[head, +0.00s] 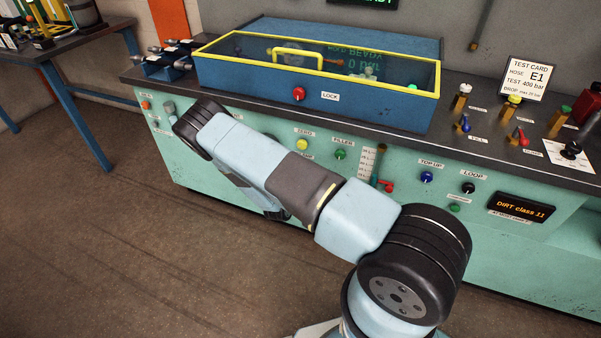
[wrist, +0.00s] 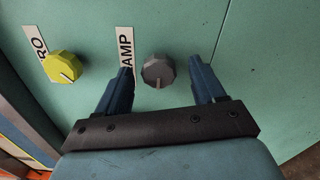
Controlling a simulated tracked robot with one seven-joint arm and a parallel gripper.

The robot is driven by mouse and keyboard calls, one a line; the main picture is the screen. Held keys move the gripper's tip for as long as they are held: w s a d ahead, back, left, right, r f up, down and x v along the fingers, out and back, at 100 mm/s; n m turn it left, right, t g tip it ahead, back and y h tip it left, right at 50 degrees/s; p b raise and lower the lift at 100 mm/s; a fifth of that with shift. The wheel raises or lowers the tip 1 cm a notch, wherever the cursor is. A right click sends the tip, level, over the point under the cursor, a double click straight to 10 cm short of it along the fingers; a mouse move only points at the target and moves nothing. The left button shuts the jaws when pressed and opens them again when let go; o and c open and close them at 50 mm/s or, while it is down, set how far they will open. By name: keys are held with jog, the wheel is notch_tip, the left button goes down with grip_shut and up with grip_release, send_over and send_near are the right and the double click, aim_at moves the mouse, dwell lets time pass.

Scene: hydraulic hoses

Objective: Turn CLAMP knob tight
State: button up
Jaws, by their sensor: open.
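The CLAMP knob (wrist: 158,71) is a dark grey faceted knob with a pale pointer line, on the green panel in the wrist view. A white label beside it shows the letters AMP (wrist: 125,47); the rest of the label is hidden. My gripper (wrist: 163,76) is open, with one blue finger on each side of the knob. A gap shows between each finger and the knob. In the head view my arm covers this part of the panel, so the CLAMP knob is hidden there.
A yellow knob (wrist: 63,67) sits left of the CLAMP knob; its label is partly visible. In the head view, a blue box (head: 316,103) with a yellow-edged clear lid stands on the bench above. A green FILLER knob (head: 340,154) is to the right of my arm.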

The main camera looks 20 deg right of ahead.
jog(key=v, duration=1.3)
jog(key=shift+s+a, duration=0.2)
jog(key=shift+a, duration=0.05)
jog(key=s+d+r+m+g, duration=0.25)
jog(key=r+m+g, duration=0.2)
jog(key=r, duration=0.65)
jog(key=s+d+r+m+g+h, duration=0.1)
jog(key=d+r+m+g, duration=0.3)
jog(key=r, duration=0.7)
jog(key=s+d+r+m+g, duration=0.2)
jog(key=d+r+m+g, duration=0.3)
jog(key=r, duration=0.6)
jog(key=s+a+r+t+y, duration=0.2)
jog(key=s+r+y, duration=0.9)
jog(key=s+r, duration=1.2)
jog(key=shift+r+t+y, duration=0.4)
jog(key=shift+r+t, duration=0.4)
jog(key=shift+t, duration=0.55)
jog(key=shift+s+a, duration=0.1)
jog(key=shift+c, duration=0.3)
